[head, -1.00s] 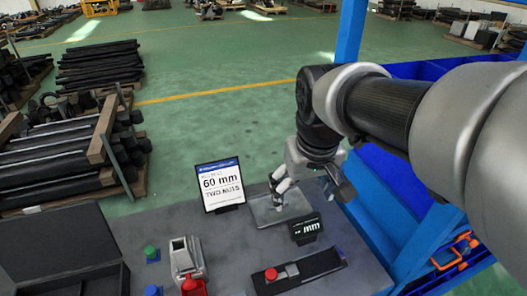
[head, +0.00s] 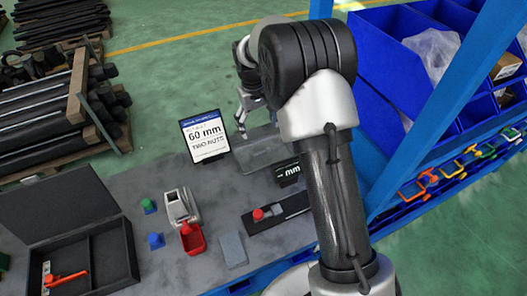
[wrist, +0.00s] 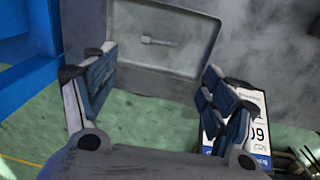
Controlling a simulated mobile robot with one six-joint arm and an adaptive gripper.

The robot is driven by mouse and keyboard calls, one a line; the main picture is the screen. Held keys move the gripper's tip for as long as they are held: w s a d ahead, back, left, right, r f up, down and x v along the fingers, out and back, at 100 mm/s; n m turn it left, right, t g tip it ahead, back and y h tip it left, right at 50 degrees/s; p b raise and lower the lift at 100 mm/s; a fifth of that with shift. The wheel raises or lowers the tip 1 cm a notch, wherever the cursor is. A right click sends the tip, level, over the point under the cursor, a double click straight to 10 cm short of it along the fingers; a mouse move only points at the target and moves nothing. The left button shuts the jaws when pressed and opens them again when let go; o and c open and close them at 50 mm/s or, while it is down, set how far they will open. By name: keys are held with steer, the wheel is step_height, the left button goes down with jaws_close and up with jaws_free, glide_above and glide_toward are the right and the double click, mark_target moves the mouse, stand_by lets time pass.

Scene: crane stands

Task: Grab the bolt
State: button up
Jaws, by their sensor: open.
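A small grey bolt (wrist: 158,41) lies in a shallow grey tray (wrist: 198,66) in the wrist view. Its head is at the left and its shank points right. My gripper (wrist: 157,80) is open and empty, with its fingers spread left and right, and the bolt shows beyond the gap between them. In the head view my gripper (head: 241,126) hangs by the far edge of the tray (head: 258,155), partly behind my arm. I cannot make out the bolt in the head view.
A red bin (head: 192,239), a grey device (head: 180,205) and an open black case (head: 128,250) lie nearer. Blue shelving (head: 440,120) stands at the right.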

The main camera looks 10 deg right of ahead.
mark_target(262, 151)
steer(key=f+b, duration=0.1)
steer(key=f, duration=0.3)
steer(key=f+b, duration=0.1)
steer(key=f, duration=0.3)
steer(key=d+f+b, duration=0.1)
steer(key=f, duration=0.4)
steer(key=shift+w, duration=0.15)
steer(key=shift+r, duration=0.1)
steer(key=c, duration=1.1)
steer(key=shift+c, duration=0.2)
